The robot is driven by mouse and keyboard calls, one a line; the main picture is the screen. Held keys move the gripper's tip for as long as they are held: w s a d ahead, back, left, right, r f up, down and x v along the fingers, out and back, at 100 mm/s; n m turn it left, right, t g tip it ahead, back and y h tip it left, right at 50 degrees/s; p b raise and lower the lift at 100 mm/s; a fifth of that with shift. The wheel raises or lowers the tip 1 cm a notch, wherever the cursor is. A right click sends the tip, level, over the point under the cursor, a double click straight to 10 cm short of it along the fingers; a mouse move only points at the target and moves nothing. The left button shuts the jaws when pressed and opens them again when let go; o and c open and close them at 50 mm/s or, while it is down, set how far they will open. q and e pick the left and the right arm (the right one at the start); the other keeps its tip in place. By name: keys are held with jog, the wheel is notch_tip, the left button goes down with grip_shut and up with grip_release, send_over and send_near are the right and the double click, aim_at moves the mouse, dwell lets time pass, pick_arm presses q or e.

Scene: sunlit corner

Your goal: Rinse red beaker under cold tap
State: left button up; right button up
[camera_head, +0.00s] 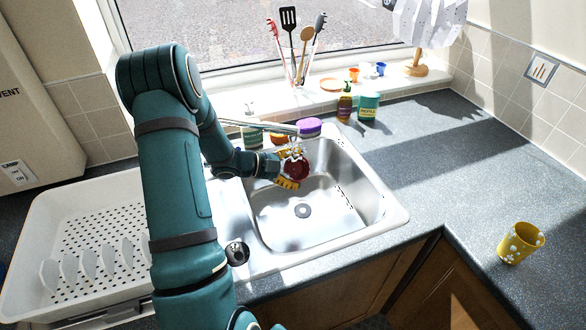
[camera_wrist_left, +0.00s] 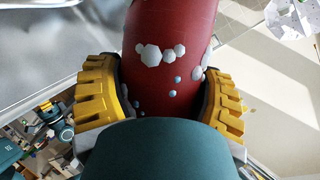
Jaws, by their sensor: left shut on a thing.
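The red beaker (camera_head: 298,168) is held above the sink basin (camera_head: 335,205), below and close to the end of the tap spout (camera_head: 262,127). I cannot tell if water is running. My left gripper (camera_head: 290,170) has its yellow fingers closed on the beaker. In the left wrist view the beaker (camera_wrist_left: 170,50) fills the space between the two fingers (camera_wrist_left: 160,95). White and pale blue blobs show on its side. Its inside is hidden, and its tilt is hard to tell. My right gripper is not in view.
A purple sponge (camera_head: 309,127) and bottles (camera_head: 368,106) stand behind the sink. A utensil jar (camera_head: 299,68) is on the windowsill. A white dish rack (camera_head: 75,245) is left. A yellow cup (camera_head: 520,243) stands right; the counter between is clear.

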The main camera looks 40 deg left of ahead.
pick_arm(q)
jog(key=shift+s+a, duration=0.15)
dwell(0.3)
jog(key=shift+w+d, duration=0.35)
jog(key=shift+w, duration=0.05)
jog(key=shift+s+a, duration=0.2)
jog(key=shift+s+a, duration=0.15)
jog(key=shift+s, duration=0.05)
jog(key=shift+s+d+b, duration=0.25)
jog(key=shift+s+d, duration=0.7)
jog(key=shift+d, duration=0.25)
jog(key=shift+s+d+b, duration=0.2)
jog(key=shift+s+d, duration=0.7)
jog(key=shift+d, duration=0.25)
jog(key=shift+s+d+b, duration=0.25)
jog(key=shift+s+d, duration=0.7)
jog(key=shift+d, duration=0.25)
